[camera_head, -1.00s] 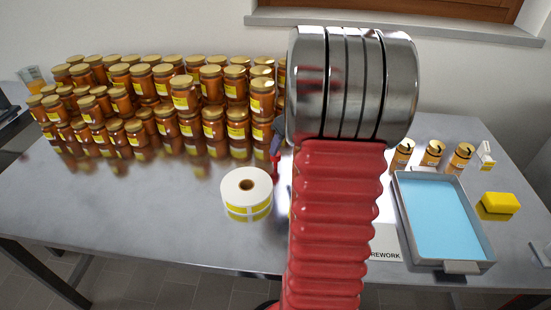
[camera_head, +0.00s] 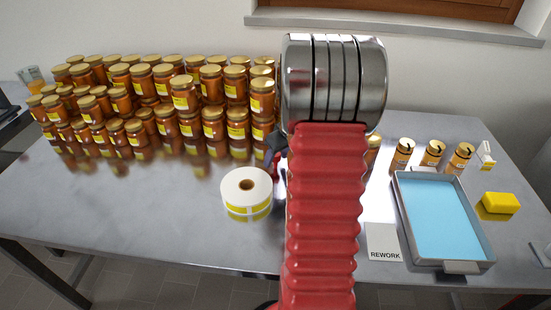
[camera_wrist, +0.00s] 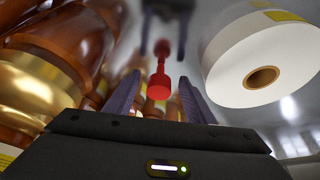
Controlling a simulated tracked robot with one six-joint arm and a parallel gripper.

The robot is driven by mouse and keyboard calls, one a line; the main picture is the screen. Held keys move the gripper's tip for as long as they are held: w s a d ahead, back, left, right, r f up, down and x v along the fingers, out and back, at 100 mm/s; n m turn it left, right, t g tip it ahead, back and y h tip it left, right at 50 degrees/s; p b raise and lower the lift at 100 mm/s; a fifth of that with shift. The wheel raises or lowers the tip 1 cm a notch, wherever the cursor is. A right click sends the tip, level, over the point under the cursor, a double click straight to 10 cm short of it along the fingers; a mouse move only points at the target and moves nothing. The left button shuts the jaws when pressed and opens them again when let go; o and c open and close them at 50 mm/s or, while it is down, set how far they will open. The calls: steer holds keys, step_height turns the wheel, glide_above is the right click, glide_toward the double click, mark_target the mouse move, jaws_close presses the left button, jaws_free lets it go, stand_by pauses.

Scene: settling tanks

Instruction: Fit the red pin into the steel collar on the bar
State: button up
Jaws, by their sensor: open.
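The red pin (camera_wrist: 159,85) shows in the wrist view as a red dumbbell-like shape between my gripper's two dark fingers (camera_wrist: 159,76), with clear space on both sides. In the head view a little red of the pin (camera_head: 275,167) shows beside my arm, just below the dark end of my gripper (camera_head: 275,147). My gripper is open, and I cannot tell how far its tips are from the pin. My arm hides much of this spot in the head view. I see no steel collar or bar in either view.
Stacked amber jars (camera_head: 185,125) crowd the left and back of the steel table. A label roll (camera_head: 247,190) stands close left of the pin. To the right are a REWORK card (camera_head: 382,243), a blue-bottomed tray (camera_head: 402,205), a yellow block (camera_head: 500,202) and several small jars (camera_head: 432,153).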

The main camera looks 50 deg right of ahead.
steer(key=shift+x, duration=1.2)
steer(key=shift+c, duration=0.5)
steer(key=c, duration=1.1)
steer(key=shift+r, duration=0.1)
step_height(320, 180, up, 10)
steer(key=shift+f, duration=0.1)
